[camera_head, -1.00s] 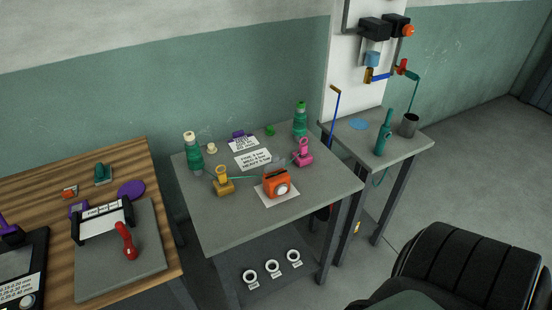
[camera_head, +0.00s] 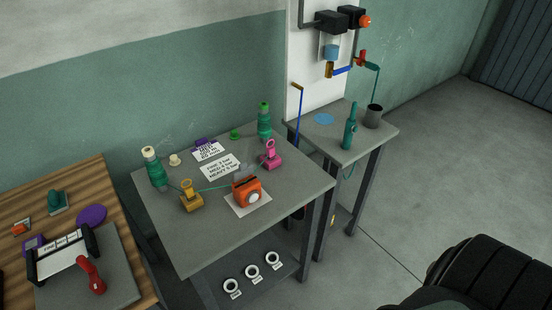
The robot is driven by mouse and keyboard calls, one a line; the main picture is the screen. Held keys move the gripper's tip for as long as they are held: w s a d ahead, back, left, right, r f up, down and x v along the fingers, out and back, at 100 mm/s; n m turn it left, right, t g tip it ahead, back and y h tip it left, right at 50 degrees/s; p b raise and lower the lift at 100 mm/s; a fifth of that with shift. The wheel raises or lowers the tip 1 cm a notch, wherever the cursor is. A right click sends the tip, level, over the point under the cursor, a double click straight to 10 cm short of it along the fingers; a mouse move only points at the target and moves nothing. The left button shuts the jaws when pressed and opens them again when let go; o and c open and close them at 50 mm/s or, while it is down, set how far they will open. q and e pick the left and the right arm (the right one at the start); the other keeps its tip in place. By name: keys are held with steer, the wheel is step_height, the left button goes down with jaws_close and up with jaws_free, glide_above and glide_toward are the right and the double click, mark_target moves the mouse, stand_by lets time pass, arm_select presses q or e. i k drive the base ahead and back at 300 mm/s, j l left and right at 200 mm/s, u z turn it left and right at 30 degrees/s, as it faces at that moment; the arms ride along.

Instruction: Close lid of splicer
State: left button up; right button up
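The orange splicer (camera_head: 247,191) sits on a white sheet near the front of the grey table (camera_head: 205,237). It has a pale round dial on its front; its lid seems to stand raised at the back, but it is too small to be sure. A yellow holder (camera_head: 191,197) stands to its left and a pink holder (camera_head: 270,155) behind it to the right. A thin green line runs from the yellow holder toward the splicer. Neither of my grippers is in view.
Green bottles (camera_head: 265,121) and printed cards (camera_head: 220,166) stand or lie on the table's back half. A wooden bench (camera_head: 88,180) is at left, a smaller grey table (camera_head: 345,150) at right. A black padded thing (camera_head: 485,275) fills the lower right. Open floor lies at right.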

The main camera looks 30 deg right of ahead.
mark_target(245, 171)
steer(key=i+z, duration=0.1)
steer(key=z, duration=0.35)
steer(key=i+j+z, duration=0.1)
steer(key=z, duration=0.35)
steer(key=k+j+z, duration=0.2)
steer(key=j, duration=0.15)
